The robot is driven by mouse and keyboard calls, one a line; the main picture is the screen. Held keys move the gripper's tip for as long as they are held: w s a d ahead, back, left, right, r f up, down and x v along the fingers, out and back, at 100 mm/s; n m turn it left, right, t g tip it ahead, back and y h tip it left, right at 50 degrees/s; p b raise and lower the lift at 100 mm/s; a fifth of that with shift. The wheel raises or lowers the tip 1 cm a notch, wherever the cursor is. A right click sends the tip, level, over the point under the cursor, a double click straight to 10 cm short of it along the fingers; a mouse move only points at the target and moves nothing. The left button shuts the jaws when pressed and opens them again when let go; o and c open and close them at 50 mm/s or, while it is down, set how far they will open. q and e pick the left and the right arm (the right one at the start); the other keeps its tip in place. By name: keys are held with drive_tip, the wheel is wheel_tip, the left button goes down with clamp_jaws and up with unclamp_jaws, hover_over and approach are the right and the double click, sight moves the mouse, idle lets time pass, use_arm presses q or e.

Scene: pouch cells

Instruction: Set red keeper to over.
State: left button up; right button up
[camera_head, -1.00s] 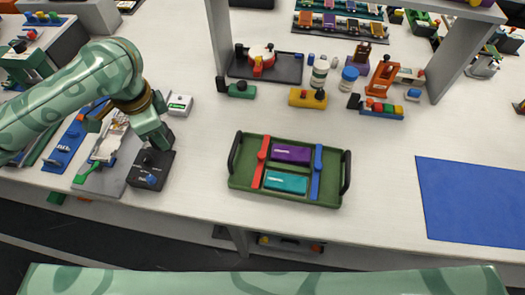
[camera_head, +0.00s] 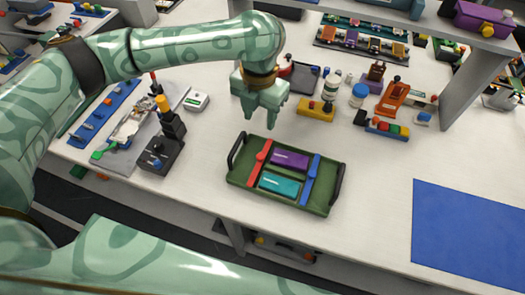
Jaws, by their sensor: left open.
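A green tray (camera_head: 239,182) with dark handles lies on the white table in the middle of the view. In it are a purple pouch cell (camera_head: 290,160) at the back and a teal pouch cell (camera_head: 279,184) in front. The red keeper (camera_head: 259,161) is a long bar along the left ends of the cells, with a small knob. A blue keeper (camera_head: 311,181) lies along their right ends. My left gripper (camera_head: 262,119) points down, open and empty, above the table just behind the tray's back left part, apart from the red keeper. My right gripper is out of view.
A black box with an orange-topped post (camera_head: 165,140) stands left of the tray. Bottles (camera_head: 331,86), a yellow block (camera_head: 316,110) and an orange stand (camera_head: 393,97) are behind. A blue mat (camera_head: 468,233) lies at right. The table between tray and mat is clear.

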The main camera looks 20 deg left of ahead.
sight(260, 156)
use_arm(q)
wheel_tip(260, 156, down, 15)
drive_tip(key=b, duration=0.5)
drive_tip(key=shift+f+b, duration=0.2)
drive_tip(key=shift+b, duration=0.1)
drive_tip(key=shift+c, duration=0.3)
clamp_jaws()
drive_tip(key=d, duration=0.1)
drive_tip(key=d+p, duration=0.2)
drive_tip(key=shift+s+r, duration=0.15)
drive_tip(key=shift+r, duration=0.1)
drive_tip(key=shift+d+f, duration=0.1)
drive_tip(key=shift+d, duration=0.2)
drive_tip(key=shift+f, duration=0.1)
